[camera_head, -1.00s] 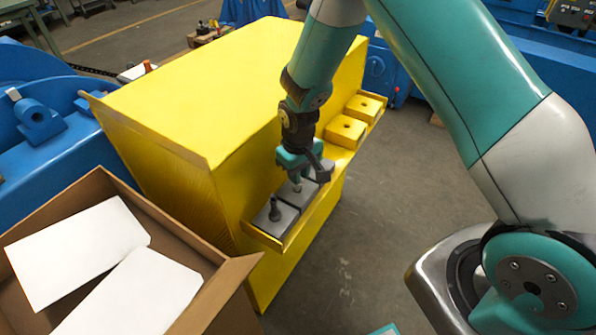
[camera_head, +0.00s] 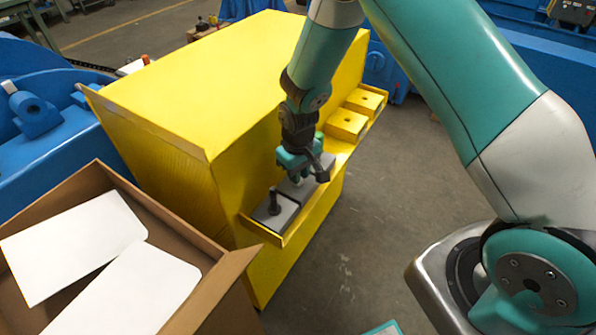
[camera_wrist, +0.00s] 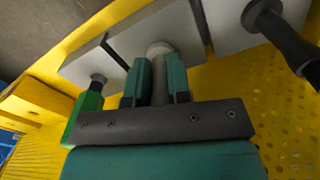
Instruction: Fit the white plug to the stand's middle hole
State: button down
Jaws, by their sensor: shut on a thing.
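My gripper (camera_head: 298,174) points down over the stand (camera_head: 289,197), a row of grey blocks on a yellow ledge. In the wrist view its two teal fingers (camera_wrist: 157,82) are shut on the pale plug (camera_wrist: 160,62). The plug's far end is against the middle grey block (camera_wrist: 181,26); how deep it sits in the hole cannot be told. A black plug (camera_wrist: 283,35) stands in the block on the right of the wrist view, and a green plug (camera_wrist: 86,112) in the left one. The black plug (camera_head: 274,202) stands upright in the head view; the gripper hides the far block.
The ledge runs along the side of a large yellow cabinet (camera_head: 200,90). Yellow blocks with holes (camera_head: 346,124) sit farther along it. An open cardboard box (camera_head: 215,290) with white sheets stands at front left. The floor to the right is clear up to my base.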

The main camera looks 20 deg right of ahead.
jog(key=shift+f, duration=0.2)
jog(key=c, duration=1)
grip_release()
notch_tip(320, 180, up, 18)
jog(key=shift+f, duration=0.25)
